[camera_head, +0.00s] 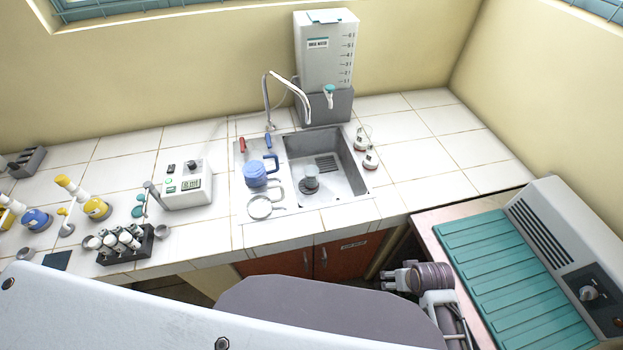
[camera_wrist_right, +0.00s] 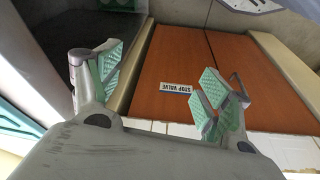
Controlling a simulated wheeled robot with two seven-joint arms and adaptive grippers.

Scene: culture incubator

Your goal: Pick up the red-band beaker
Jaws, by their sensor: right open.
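Two small clear vessels stand on the tiled counter just right of the sink, a rear one (camera_head: 363,137) and a front one (camera_head: 370,160). Each shows a hint of red, but they are too small for me to tell which is the red-band beaker. My right gripper (camera_head: 388,279) is low in front of the counter, below its top and well apart from both vessels. In the right wrist view, its two green-padded fingers (camera_wrist_right: 160,88) are spread, with nothing between them. My left gripper is out of view.
A teal-topped machine (camera_head: 500,262) is at right. Orange cabinet doors (camera_wrist_right: 175,70) face the gripper. The counter's back right is clear.

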